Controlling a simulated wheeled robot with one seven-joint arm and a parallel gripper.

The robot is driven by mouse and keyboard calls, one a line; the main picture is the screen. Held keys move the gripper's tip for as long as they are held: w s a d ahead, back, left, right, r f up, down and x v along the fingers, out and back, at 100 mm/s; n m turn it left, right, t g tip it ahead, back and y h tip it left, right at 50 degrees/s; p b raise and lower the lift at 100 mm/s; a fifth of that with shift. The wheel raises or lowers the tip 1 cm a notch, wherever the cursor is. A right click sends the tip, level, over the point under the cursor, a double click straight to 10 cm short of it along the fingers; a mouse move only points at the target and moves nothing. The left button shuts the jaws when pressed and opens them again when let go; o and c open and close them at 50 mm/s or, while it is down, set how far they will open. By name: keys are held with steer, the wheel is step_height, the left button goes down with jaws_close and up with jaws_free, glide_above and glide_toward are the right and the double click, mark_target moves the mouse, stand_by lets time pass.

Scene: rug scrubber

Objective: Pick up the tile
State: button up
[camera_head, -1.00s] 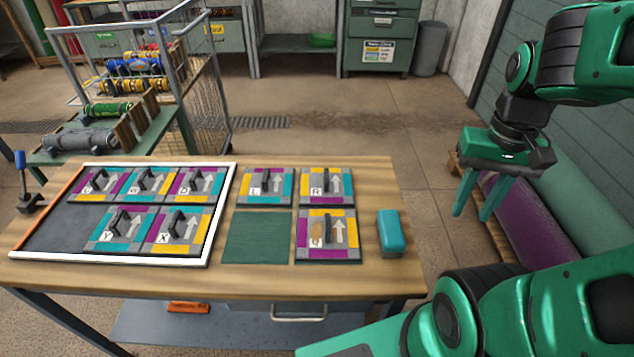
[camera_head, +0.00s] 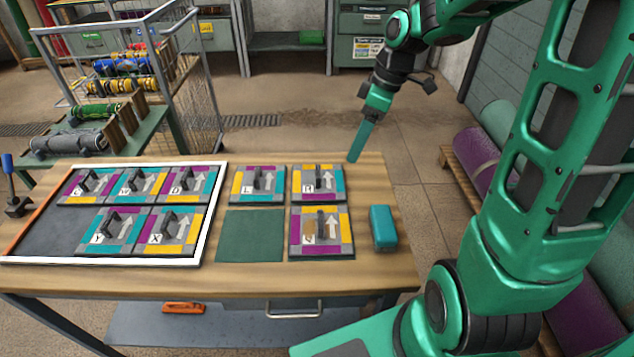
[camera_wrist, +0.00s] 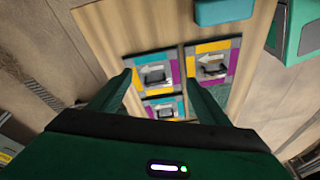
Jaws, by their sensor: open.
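Several square tiles with grey, purple, teal and yellow edges, dark handles and white arrows lie on the wooden table (camera_head: 400,270). Outside the frame are tile L (camera_head: 258,183), tile R (camera_head: 317,184) and a tile with a brown smudge over its letter (camera_head: 321,232). The white-edged tray (camera_head: 213,215) holds several more, including D (camera_head: 189,185), Y (camera_head: 110,230) and X (camera_head: 171,230). My gripper (camera_head: 354,158) is open and empty above the table's far edge, right of tile R. In the wrist view tile R (camera_wrist: 153,70) shows between the spread fingers, below them.
A bare green square (camera_head: 250,236) lies beside the smudged tile. A teal block (camera_head: 383,228) sits to its right. A clamp with a blue handle (camera_head: 12,190) is at the left edge. A wire cart (camera_head: 190,80) stands behind.

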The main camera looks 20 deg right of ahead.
steer(key=w+a+f+n+y, duration=0.1)
steer(key=w+a+n, duration=0.3)
steer(key=w, duration=0.1)
glide_above(319, 171)
steer(key=d, duration=0.2)
steer(key=shift+y, duration=0.3)
step_height(319, 171, down, 5)
steer(key=shift+s+a+f, duration=0.1)
steer(key=shift+a+f, duration=0.05)
steer(key=x, duration=0.4)
steer(key=shift+s+d+f, duration=0.3)
steer(key=shift+f, duration=0.05)
steer(key=shift+w+a+f, duration=0.1)
steer(key=shift+a+f, duration=0.1)
steer(key=shift+f, duration=0.25)
steer(key=c, duration=1.4)
steer(key=shift+o, duration=0.2)
steer(key=shift+r, duration=0.15)
